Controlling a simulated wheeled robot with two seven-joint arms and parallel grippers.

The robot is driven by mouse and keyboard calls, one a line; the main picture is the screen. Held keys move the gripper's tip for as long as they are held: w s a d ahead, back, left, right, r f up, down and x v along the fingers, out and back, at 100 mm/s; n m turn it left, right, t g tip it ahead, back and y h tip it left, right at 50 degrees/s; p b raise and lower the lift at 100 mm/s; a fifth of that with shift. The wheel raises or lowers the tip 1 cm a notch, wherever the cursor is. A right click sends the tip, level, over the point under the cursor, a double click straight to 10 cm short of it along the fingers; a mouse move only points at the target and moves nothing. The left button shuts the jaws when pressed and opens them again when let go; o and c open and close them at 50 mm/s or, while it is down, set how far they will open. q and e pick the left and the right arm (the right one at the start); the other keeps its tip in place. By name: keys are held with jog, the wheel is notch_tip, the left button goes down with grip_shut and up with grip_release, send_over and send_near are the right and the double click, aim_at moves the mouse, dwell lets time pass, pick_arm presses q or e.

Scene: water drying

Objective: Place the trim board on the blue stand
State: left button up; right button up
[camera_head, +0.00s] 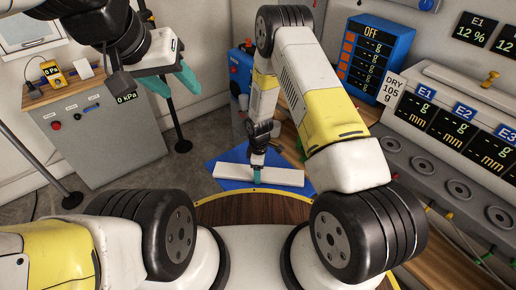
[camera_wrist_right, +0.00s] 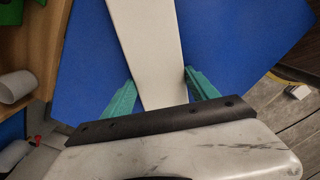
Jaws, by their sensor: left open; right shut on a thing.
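The trim board (camera_head: 285,176) is a long white board, lying across or just over the blue stand (camera_head: 228,184) in the head view. I cannot tell whether board and stand touch. In the right wrist view the board (camera_wrist_right: 148,45) runs away between the green fingers with the flat blue surface (camera_wrist_right: 225,50) behind it. My right gripper (camera_head: 257,176) is shut on the board near its middle; its fingers also show in the wrist view (camera_wrist_right: 160,95). My left gripper (camera_head: 172,83) is open and empty, raised at the upper left, far from the board.
A grey cabinet (camera_head: 95,130) with gauges stands at the left. A blue display box (camera_head: 375,60) and a console with E1, E2 and E3 displays (camera_head: 460,130) line the right. A round wooden surface with a yellow rim (camera_head: 255,207) lies in front of the stand.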

jog(key=o, duration=1.7)
jog(key=s+d+r+m+t, duration=0.1)
jog(key=d+r+m, duration=0.2)
jog(key=r, duration=1)
jog(key=s+d+r+m+t+y, duration=0.1)
jog(key=s+d+r+m, duration=0.1)
jog(key=r, duration=1.1)
jog(key=s+d+r+m+t, duration=0.1)
jog(key=d+r+m, duration=0.2)
jog(key=r, duration=1)
jog(key=s+d+r+m+t+y, duration=0.1)
jog(key=s+d+r+m+t, duration=0.2)
jog(key=s+r+m, duration=0.4)
jog(key=s+d+r, duration=0.1)
jog(key=s+r, duration=0.5)
jog(key=s, duration=0.4)
jog(key=shift+d+m, duration=0.15)
jog(key=shift+m, duration=0.15)
